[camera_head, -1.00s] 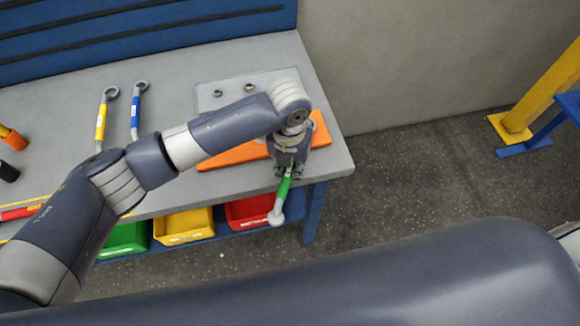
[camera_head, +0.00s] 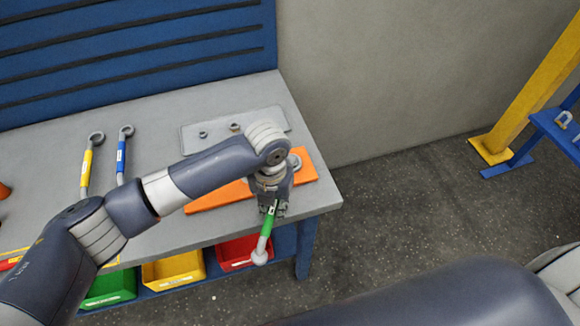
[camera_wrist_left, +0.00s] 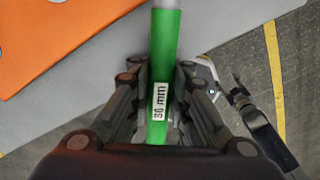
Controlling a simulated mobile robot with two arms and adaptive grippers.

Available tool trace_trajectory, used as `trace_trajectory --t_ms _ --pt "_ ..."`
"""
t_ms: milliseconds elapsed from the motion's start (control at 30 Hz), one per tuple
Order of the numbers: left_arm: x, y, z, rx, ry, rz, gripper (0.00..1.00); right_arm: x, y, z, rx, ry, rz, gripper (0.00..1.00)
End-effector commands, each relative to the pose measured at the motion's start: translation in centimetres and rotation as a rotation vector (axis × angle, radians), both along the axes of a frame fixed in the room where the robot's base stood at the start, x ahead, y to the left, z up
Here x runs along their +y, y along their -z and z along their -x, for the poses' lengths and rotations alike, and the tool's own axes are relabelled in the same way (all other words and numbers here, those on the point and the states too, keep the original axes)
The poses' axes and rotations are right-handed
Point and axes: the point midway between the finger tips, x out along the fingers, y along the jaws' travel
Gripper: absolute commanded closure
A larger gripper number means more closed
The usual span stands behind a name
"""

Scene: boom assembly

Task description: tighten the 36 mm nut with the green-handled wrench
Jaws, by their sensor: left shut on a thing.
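The green-handled wrench (camera_head: 266,229) is in my left gripper (camera_head: 271,208), which is shut on its green handle over the bench's front edge.
An orange board (camera_head: 218,197) lies under my left arm on the bench (camera_head: 150,105). Yellow (camera_head: 86,170) and blue (camera_head: 121,158) wrenches lie to the left. Green, yellow and red bins (camera_head: 240,252) sit below. A yellow post (camera_head: 530,95) and blue stand are at right, with open floor between.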

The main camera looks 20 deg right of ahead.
Motion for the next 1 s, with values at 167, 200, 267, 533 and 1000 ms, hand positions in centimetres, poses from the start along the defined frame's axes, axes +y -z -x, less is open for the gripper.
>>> trace_trajectory --t_ms 167,200,267,533,1000 --pt "-0.07 -0.09 -0.02 -0.001 0.002 0.002 1.00 -0.04 -0.01 0.00 0.000 0.000 0.000 0.47" --pt "-0.07 -0.09 -0.02 -0.001 0.002 0.002 1.00 -0.04 -0.01 0.00 0.000 0.000 0.000 0.47" --pt "-0.07 -0.09 -0.02 -0.001 0.002 0.002 1.00 -0.04 -0.01 0.00 0.000 0.000 0.000 0.47" --pt "0.48 -0.11 -0.39 -0.002 0.038 0.001 1.00 -0.02 -0.09 0.02 0.000 0.000 0.000 0.47" --pt "0.72 -0.09 -0.53 -0.002 0.064 0.002 1.00 0.03 -0.11 0.03 0.000 0.000 0.000 0.47"
